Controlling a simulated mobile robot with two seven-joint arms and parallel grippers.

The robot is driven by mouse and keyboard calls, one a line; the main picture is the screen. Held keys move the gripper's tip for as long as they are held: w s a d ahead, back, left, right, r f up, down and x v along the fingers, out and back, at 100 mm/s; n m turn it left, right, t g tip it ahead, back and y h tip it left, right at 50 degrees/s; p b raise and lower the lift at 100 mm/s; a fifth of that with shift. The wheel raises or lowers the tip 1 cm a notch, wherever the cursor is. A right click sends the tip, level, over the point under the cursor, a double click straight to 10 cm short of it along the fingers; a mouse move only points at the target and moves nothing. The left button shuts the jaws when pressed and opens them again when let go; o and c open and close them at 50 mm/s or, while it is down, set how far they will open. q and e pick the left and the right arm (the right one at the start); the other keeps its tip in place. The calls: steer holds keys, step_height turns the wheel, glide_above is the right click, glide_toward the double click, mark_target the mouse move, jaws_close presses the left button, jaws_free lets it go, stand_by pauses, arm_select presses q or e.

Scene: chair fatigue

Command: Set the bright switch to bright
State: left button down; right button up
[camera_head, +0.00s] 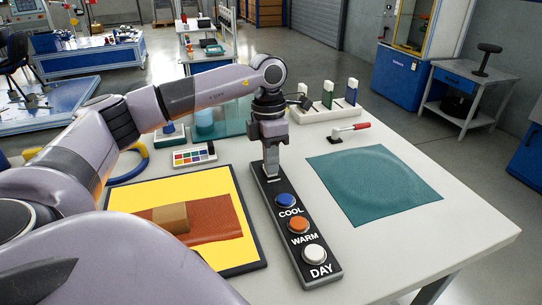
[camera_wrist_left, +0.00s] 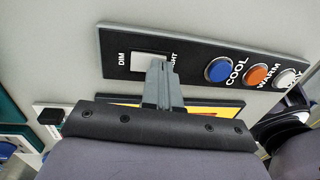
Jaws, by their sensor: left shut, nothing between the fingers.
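The black switch panel (camera_head: 275,200) lies on the white table, with blue COOL, orange WARM and white DAY buttons along it. In the left wrist view the white bright switch (camera_wrist_left: 142,65) sits at the panel's DIM end. My left gripper (camera_head: 271,172) points down at the far end of the panel and hides the switch in the head view. In the wrist view its shut, empty fingers (camera_wrist_left: 159,68) overlap the switch's edge on the "GHT" side. I cannot tell whether they touch it.
A yellow board (camera_head: 190,187) with a brown cloth and a block lies left of the panel. A teal cloth (camera_head: 372,182) lies to the right. Behind are a colour palette (camera_head: 194,154), a red-handled tool (camera_head: 350,129) and a white rack (camera_head: 325,114). Bare table surrounds the panel's near right side.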

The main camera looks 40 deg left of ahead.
arm_select(q)
steer(key=shift+s+d+f, duration=0.1)
steer(key=shift+f, duration=0.1)
arm_select(e)
steer(key=shift+d+f, duration=0.1)
steer(key=shift+d, duration=0.05)
arm_select(q)
steer(key=shift+w+a+r+p, duration=0.15)
steer(key=shift+w+a+p, duration=0.25)
steer(key=shift+a, duration=0.3)
arm_select(e)
steer(key=shift+r, duration=0.35)
arm_select(q)
steer(key=shift+r+p, duration=0.55)
steer(key=shift+r, duration=0.15)
step_height(320, 180, up, 3)
steer(key=p, duration=0.3)
steer(key=shift+r, duration=0.15)
step_height(320, 180, up, 9)
steer(key=shift+r, duration=0.2)
arm_select(e)
steer(key=shift+s+d+r, duration=0.1)
steer(key=shift+r, duration=0.55)
steer(key=shift+s+d+r, duration=0.1)
steer(key=shift+r, duration=0.5)
arm_select(q)
steer(key=shift+s+d, duration=0.1)
